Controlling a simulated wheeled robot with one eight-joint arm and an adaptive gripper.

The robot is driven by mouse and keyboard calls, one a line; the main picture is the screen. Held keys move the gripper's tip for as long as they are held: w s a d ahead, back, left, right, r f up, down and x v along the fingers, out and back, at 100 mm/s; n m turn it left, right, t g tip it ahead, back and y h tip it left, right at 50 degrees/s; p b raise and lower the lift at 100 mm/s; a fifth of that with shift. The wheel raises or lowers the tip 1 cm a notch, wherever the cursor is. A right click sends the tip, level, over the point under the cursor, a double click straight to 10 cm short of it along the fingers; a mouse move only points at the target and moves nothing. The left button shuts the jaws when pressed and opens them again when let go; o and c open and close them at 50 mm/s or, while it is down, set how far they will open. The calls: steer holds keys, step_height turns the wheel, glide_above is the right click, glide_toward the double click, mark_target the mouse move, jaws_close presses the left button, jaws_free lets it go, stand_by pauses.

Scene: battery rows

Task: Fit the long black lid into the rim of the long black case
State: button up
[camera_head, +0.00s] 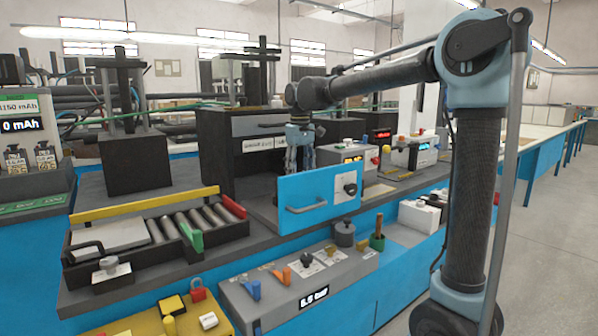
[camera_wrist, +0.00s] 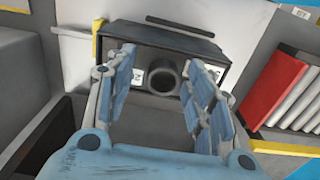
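My gripper (camera_head: 300,162) hangs over the bench behind the blue door panel, which hides its lower part in the head view. In the wrist view my gripper (camera_wrist: 162,64) has its fingers well apart, with nothing clamped between them. Beyond the fingertips is a dark box-shaped piece (camera_wrist: 215,52) with a round grey ring and white labels; I cannot tell whether it is the lid or the case. No separate long black lid can be made out.
The blue door (camera_head: 318,200) with its handle stands in front of a dark open cabinet (camera_head: 218,165). Grey control boxes (camera_head: 298,285) line the front. Red and pale pieces (camera_wrist: 275,88) lie at right in the wrist view. A dark block (camera_head: 135,163) stands at back left.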

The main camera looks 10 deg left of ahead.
steer(key=shift+r, duration=0.1)
step_height(320, 180, up, 12)
stand_by(0.7)
